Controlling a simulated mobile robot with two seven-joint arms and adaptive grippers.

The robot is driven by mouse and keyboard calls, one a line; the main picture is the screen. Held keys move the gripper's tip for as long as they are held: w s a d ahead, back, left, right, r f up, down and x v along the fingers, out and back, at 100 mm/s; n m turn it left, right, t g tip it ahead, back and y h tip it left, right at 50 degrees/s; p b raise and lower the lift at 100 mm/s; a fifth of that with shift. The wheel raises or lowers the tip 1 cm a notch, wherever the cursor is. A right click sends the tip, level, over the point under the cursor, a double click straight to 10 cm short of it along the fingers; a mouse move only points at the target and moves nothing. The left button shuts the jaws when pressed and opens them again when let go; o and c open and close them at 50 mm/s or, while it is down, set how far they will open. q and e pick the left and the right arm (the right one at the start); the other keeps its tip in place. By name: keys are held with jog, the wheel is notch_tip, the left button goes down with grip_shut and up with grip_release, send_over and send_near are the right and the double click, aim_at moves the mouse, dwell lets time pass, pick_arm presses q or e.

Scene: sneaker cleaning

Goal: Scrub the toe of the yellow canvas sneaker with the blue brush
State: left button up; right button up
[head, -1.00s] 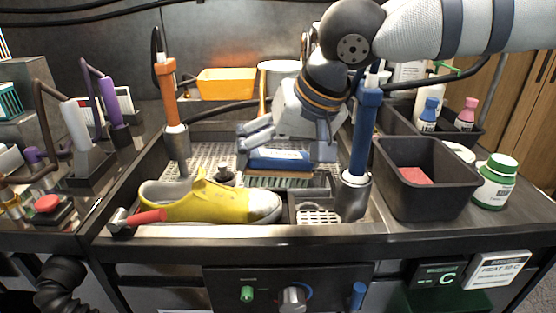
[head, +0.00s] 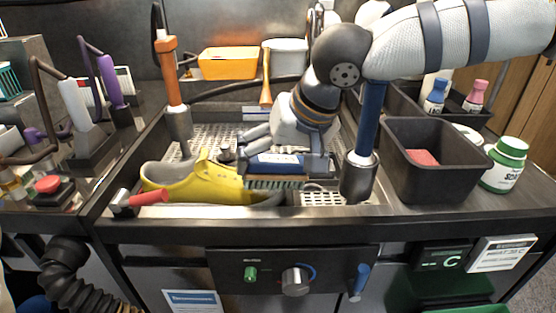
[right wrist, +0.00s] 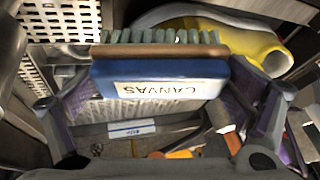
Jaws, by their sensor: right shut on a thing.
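The yellow canvas sneaker (head: 190,183) lies in the sink with its toe towards the right; it also shows in the right wrist view (right wrist: 248,45). My right gripper (head: 290,160) is shut on the blue brush (head: 276,163), whose body reads "CANVAS" in the right wrist view (right wrist: 160,80). The brush's bristles (head: 274,183) point down in the head view, in front of the sneaker's toe, which they largely hide. I cannot tell whether the bristles touch the toe. My left gripper is not in view.
An orange-handled tool (head: 170,75) and a blue-handled one (head: 368,125) stand upright at the sink's sides. A red-handled tap (head: 145,198) is at the front left. A black bin (head: 430,175) with a red sponge stands right. An orange tray (head: 228,63) is behind.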

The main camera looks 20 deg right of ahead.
jog(key=shift+a+f, duration=0.15)
jog(key=shift+f, duration=0.45)
jog(key=shift+a+f, duration=0.15)
jog(key=shift+f, duration=0.4)
jog(key=shift+w, duration=0.2)
